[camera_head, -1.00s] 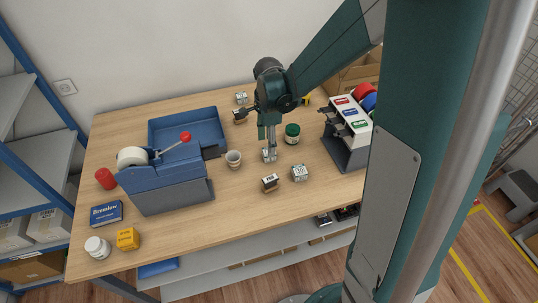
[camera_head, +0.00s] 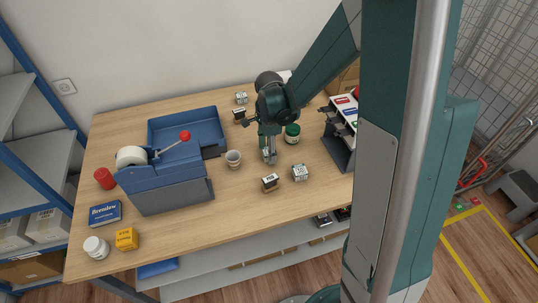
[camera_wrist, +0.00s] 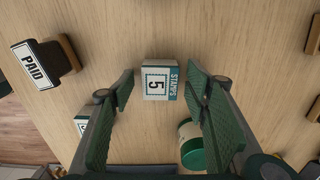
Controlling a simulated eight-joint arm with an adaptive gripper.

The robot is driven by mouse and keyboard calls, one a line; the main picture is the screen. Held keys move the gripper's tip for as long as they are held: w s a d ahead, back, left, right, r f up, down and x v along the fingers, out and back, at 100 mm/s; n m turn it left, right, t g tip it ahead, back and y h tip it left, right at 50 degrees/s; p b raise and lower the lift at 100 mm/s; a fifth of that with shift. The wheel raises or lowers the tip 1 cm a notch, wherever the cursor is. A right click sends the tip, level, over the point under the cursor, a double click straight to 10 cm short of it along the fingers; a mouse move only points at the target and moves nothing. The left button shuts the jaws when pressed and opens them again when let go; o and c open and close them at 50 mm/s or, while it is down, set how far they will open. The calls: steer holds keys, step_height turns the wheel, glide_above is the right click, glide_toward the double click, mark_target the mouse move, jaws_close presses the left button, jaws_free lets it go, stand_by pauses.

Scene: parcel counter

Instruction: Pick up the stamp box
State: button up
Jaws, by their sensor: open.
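A small white and teal stamp box (camera_wrist: 156,84), marked "STAMPS" and "5", lies on the wooden counter below my gripper (camera_wrist: 159,72) in the wrist view. It sits between the two open fingers, with a gap on each side. In the head view my gripper (camera_head: 269,157) points down at the middle of the counter, and its fingers mostly hide this box. A second similar box (camera_head: 300,172) stands to the front right; its edge shows behind the left finger in the wrist view (camera_wrist: 82,117).
A green-lidded jar (camera_head: 292,134) stands close on the right. A tape dispenser (camera_head: 165,180), a blue tray (camera_head: 188,127) and a stamp rack (camera_head: 338,150) stand farther out.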

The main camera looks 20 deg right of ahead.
steer(key=shift+f, duration=0.3)
stand_by(0.4)
steer(key=c, duration=1)
